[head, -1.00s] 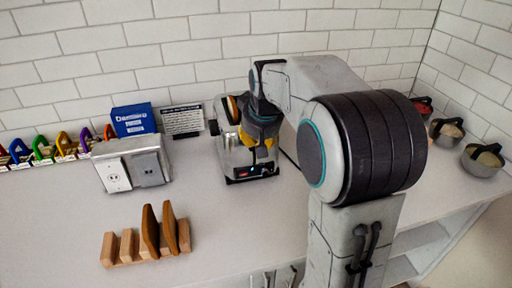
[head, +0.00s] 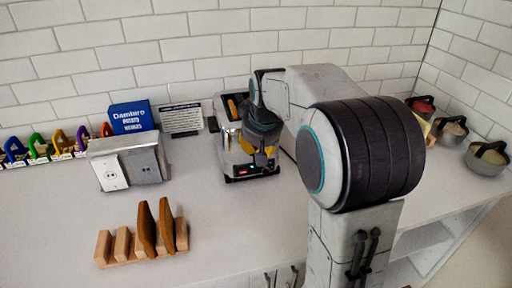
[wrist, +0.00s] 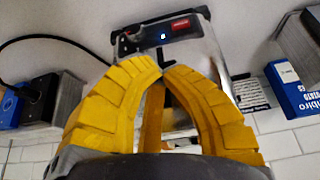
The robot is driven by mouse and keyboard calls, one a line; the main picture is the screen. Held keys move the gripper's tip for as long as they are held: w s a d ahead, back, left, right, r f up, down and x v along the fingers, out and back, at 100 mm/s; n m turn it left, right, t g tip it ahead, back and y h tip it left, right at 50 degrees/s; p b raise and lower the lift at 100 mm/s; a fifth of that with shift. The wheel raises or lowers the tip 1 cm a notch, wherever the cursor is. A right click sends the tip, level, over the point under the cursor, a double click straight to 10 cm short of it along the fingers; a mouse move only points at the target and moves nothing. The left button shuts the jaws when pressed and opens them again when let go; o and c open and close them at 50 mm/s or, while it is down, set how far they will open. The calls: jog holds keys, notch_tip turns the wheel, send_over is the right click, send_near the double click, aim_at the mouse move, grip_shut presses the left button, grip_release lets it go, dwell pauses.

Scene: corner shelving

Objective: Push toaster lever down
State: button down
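The silver toaster (head: 231,158) stands on the counter near the back wall, with a brown slice (head: 232,107) showing at its top. Its front panel (wrist: 160,33), with a lit blue digit and a red label, shows at the top of the wrist view. My gripper (head: 260,165) points down over the toaster's front. In the wrist view its yellow fingers (wrist: 163,69) arch together and their tips nearly meet just short of the panel. A small dark piece, perhaps the lever, shows between the tips; contact with it is unclear.
A grey outlet box (head: 110,173), a blue box (head: 131,118) and a sign (head: 181,120) stand left of the toaster. A wooden rack (head: 122,245) is at the front left. Metal bowls (head: 486,160) stand at the right. The counter before the toaster is clear.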

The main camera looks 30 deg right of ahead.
notch_tip(320, 180, down, 3)
jog(key=shift+f+b, duration=0.2)
jog(key=shift+b, duration=0.95)
jog(key=shift+r, duration=0.25)
jog(key=s, duration=0.2)
jog(key=s+r, duration=0.1)
jog(key=shift+a, duration=0.3)
jog(key=v, duration=1.2)
jog(key=shift+w, duration=0.1)
